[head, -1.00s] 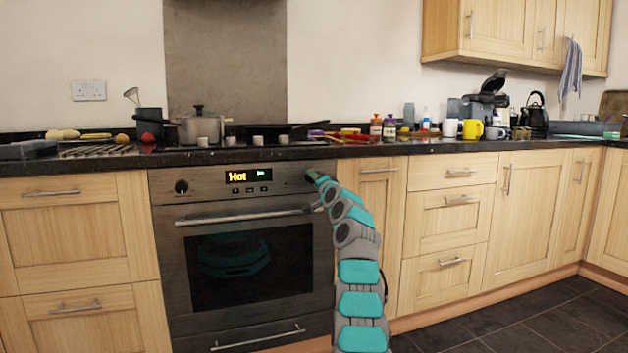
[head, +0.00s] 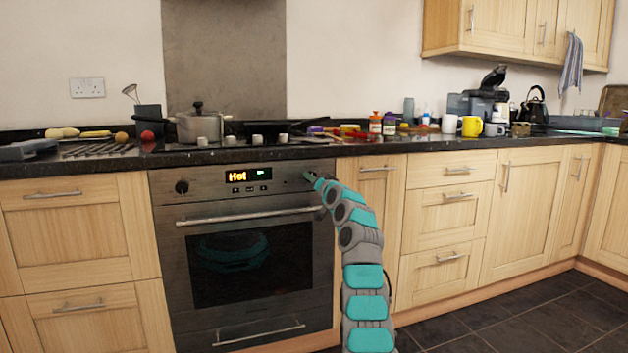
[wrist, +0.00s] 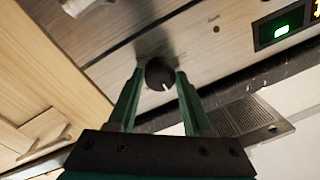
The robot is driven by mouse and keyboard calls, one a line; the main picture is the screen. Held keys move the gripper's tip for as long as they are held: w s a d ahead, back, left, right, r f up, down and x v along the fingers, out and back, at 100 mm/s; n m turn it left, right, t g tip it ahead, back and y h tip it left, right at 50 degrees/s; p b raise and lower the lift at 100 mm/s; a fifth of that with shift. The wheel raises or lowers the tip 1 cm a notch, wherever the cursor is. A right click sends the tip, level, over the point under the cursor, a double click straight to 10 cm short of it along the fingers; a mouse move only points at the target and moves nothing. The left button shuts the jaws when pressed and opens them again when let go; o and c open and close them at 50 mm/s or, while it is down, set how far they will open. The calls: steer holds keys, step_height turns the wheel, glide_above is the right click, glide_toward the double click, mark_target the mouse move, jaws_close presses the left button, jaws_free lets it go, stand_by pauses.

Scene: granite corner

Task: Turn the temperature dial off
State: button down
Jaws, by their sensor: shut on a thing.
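The dark round temperature dial (wrist: 158,74) is on the right of the oven's steel control panel. In the wrist view it sits between the two green fingers of my gripper (wrist: 159,78), which are shut on its sides. A short white mark on the dial points down and slightly right in that tilted view. In the head view my gripper (head: 309,177) is at the panel's right end and hides most of the dial. The oven (head: 250,275) has a lit display (head: 248,175) reading "Hot" in yellow, with small green characters beside it.
A second black knob (head: 181,187) is on the panel's left. The oven door handle (head: 248,215) runs just below the panel. The granite worktop (head: 420,144) overhangs above, with a pot (head: 197,127) and several items on it. Floor (head: 520,320) is clear at the right.

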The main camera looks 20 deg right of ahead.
steer(key=shift+c, duration=1.6)
jaws_free()
steer(key=shift+s+f, duration=0.1)
steer(key=shift+s, duration=0.25)
steer(key=s+b, duration=0.6)
steer(key=s, duration=0.1)
steer(key=shift+f, duration=0.15)
steer(key=shift+d, duration=0.15)
